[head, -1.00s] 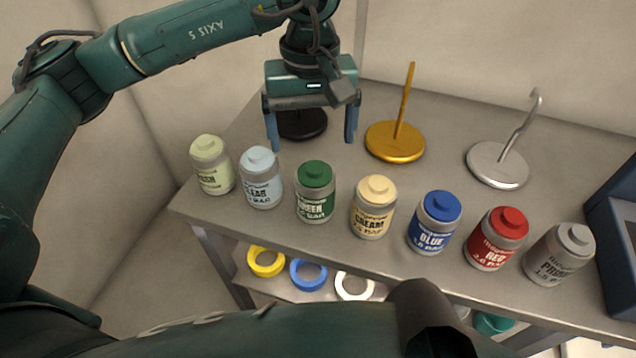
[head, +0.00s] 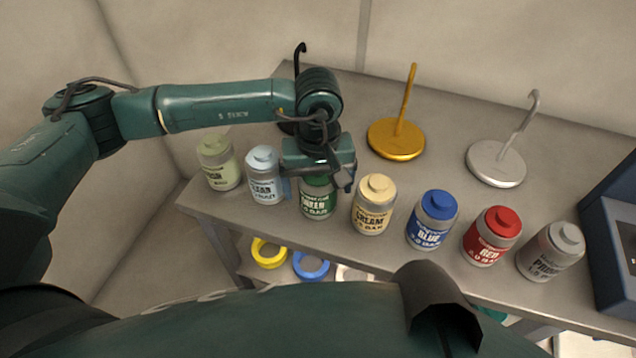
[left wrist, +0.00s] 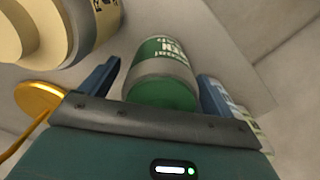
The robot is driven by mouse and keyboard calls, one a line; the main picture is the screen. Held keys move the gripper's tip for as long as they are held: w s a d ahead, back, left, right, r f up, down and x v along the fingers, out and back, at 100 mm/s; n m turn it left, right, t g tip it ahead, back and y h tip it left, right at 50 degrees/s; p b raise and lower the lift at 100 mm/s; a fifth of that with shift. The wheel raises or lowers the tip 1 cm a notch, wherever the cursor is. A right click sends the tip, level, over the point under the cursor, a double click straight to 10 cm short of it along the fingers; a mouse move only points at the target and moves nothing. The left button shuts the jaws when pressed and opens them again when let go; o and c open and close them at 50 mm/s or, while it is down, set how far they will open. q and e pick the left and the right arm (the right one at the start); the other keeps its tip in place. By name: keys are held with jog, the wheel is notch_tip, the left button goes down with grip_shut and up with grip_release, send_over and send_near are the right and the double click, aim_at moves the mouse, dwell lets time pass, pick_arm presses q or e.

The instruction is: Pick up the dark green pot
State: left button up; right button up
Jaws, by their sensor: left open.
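The dark green pot (head: 318,201) stands upright in the row on the table, between the light blue pot and the cream pot. Its lid is mostly hidden under my left gripper in the head view. My left gripper (head: 319,184) is open and points down over it. In the left wrist view the dark green pot (left wrist: 162,75) lies between the two blue fingers of the left gripper (left wrist: 158,85), with a gap visible on both sides. My right gripper does not show in the head view.
The light blue pot (head: 264,176) and cream pot (head: 374,205) are close on either side. Blue (head: 432,220), red (head: 492,236), grey (head: 551,252) and pale green (head: 219,163) pots complete the row. Gold (head: 396,139) and silver (head: 496,164) hook stands are behind.

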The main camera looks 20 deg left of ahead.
pick_arm(q)
jog(key=shift+c, duration=0.3)
jog(key=c, duration=1.2)
